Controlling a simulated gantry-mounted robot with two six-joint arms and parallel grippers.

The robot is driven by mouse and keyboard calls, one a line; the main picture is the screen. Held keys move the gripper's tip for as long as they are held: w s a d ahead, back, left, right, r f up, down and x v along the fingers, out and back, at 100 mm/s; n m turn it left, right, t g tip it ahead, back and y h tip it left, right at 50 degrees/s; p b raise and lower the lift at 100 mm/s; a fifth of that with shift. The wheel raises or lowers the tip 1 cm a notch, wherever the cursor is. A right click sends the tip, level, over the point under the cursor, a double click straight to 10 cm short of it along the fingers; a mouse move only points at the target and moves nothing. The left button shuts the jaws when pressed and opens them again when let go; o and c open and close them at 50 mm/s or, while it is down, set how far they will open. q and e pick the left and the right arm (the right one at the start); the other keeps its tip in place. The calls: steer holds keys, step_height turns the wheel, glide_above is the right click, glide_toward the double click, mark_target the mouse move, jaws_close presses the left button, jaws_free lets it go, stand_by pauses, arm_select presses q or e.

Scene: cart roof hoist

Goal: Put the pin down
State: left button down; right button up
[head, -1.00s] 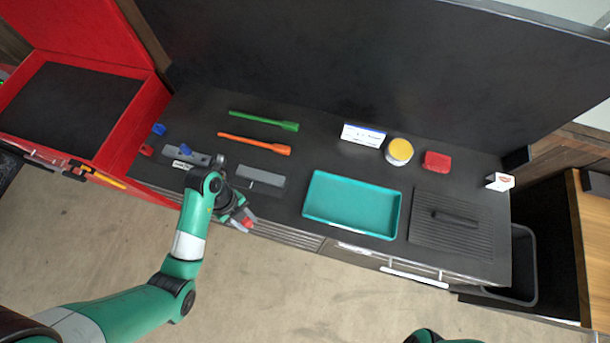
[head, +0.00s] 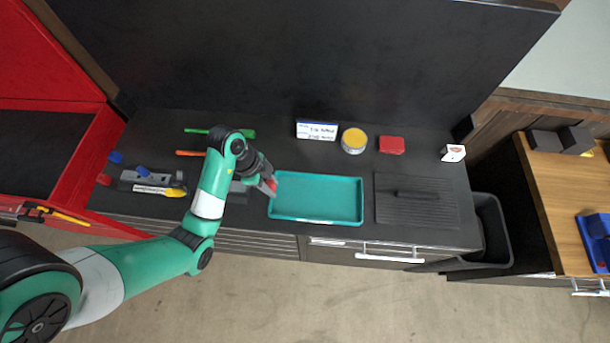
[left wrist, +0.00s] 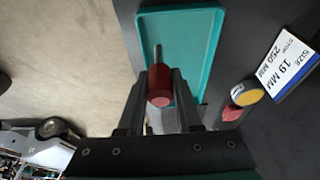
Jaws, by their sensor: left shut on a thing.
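The pin has a red head and a thin grey shaft. In the left wrist view its red head (left wrist: 159,86) sits between the fingers, with the shaft pointing up the picture over the teal tray (left wrist: 212,50). My left gripper (head: 268,184) is shut on the pin, at the left end of the teal tray (head: 320,219) in the head view. There the pin's red part (head: 271,185) shows small at the fingertips, and I cannot tell its height above the tray. The tray looks empty. My right gripper is not in view.
Behind the tray stand a label card (head: 317,130), a yellow-topped tin (head: 354,141) and a red block (head: 391,145). A ribbed dark mat (head: 416,211) lies right of the tray. A grey fixture (head: 133,176) and green and orange tools lie left. A red box (head: 95,150) stands far left.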

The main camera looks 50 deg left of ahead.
arm_select(q)
steer(key=shift+w+d+f+b, duration=0.25)
steer(key=shift+w+f+b, duration=1.1)
steer(key=shift+f, duration=0.4)
steer(key=shift+w+d+f+b, duration=0.3)
steer(key=shift+w+f+b, duration=1.05)
steer(key=shift+f, duration=0.45)
steer(key=shift+w+d+f+b, duration=0.25)
steer(key=shift+w+f+b, duration=0.95)
steer(key=shift+w+f, duration=0.4)
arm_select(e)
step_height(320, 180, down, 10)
arm_select(q)
steer(key=shift+s+f, duration=0.15)
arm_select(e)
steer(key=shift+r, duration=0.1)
arm_select(q)
steer(key=shift+f, duration=0.15)
steer(key=c, duration=0.6)
jaws_free()
